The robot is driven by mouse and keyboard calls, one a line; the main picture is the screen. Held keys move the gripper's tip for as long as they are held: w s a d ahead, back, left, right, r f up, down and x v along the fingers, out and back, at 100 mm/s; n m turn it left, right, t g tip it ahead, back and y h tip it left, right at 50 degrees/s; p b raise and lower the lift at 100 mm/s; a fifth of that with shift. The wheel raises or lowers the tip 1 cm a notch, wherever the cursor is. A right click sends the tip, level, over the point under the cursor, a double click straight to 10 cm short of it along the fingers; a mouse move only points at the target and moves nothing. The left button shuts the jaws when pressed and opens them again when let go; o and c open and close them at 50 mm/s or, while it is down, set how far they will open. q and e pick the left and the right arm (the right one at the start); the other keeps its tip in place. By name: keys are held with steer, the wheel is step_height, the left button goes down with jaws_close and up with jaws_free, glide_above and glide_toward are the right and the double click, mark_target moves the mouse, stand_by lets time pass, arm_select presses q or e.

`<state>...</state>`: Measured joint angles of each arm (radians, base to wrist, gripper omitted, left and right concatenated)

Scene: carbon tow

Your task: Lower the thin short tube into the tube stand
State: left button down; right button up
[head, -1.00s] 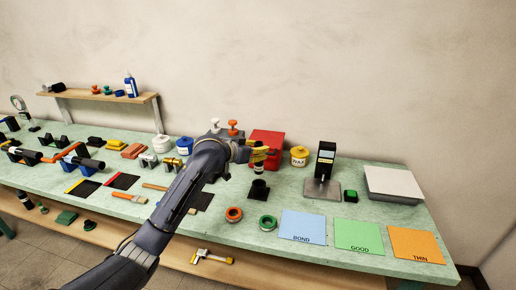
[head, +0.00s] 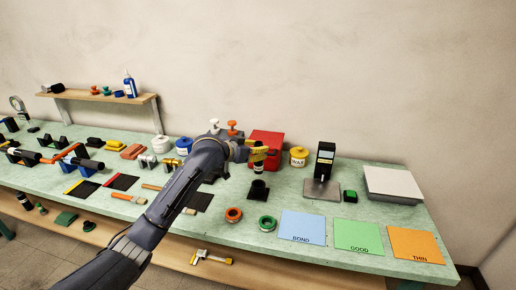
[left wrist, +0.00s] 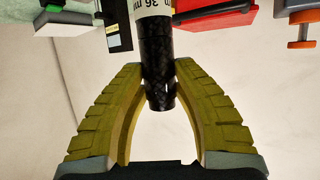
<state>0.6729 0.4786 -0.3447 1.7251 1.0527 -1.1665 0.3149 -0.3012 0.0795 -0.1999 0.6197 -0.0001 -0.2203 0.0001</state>
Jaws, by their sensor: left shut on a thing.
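My left gripper (head: 258,150) has yellow fingers and is shut on a short black tube (head: 258,165) with a pale label band. The tube hangs roughly upright below the fingers. In the left wrist view the tube (left wrist: 157,60) sits between the two yellow fingers, with its speckled black end showing and part of "36 mm" readable on the label. The black tube stand (head: 259,191), a short socket on a square base, stands on the bench just below the tube. The tube's lower end appears a little above the socket and apart from it. My right gripper is not in view.
A red box (head: 267,142) and a yellow WAX jar (head: 298,156) stand behind the tube. A black device on a grey plate (head: 322,189) is to the right. Orange (head: 234,214) and green (head: 267,223) rings lie in front, near the BOND mat (head: 302,227).

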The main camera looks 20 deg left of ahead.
mark_target(258, 172)
arm_select(q)
steer(key=shift+f, duration=2.3)
steer(key=shift+f, duration=2.85)
steer(key=c, duration=1)
jaws_free()
steer(key=v, duration=1.2)
